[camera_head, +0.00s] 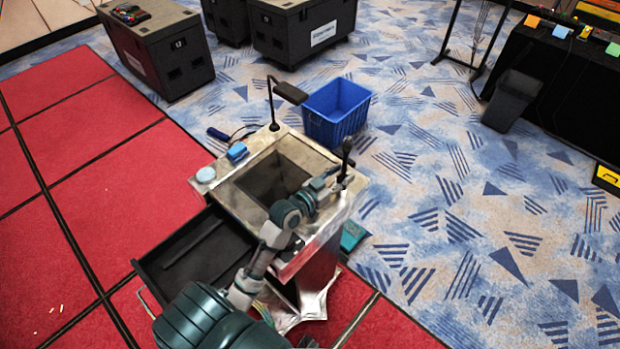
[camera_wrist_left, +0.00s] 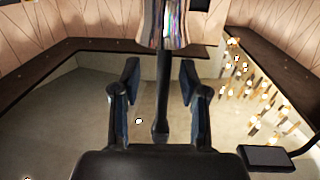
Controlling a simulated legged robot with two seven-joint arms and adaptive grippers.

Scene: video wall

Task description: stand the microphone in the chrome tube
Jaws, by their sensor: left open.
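The black microphone (camera_head: 347,148) is upright at the right corner of an open-topped metal cabinet (camera_head: 228,190). My left gripper (camera_head: 335,178) is beside its lower part. In the left wrist view the open fingers (camera_wrist_left: 158,85) stand on either side of a slim dark shaft (camera_wrist_left: 162,92), apparently the microphone's. A shiny chrome cylinder (camera_wrist_left: 162,22), apparently the chrome tube, lies in line with the shaft at the top edge of that view. I cannot tell how the two join. In the head view the tube cannot be made out. My right gripper is not in view.
The cabinet has a deep square opening and a pulled-out drawer (camera_head: 172,262) at left. A blue bin (camera_head: 337,108) stands behind.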

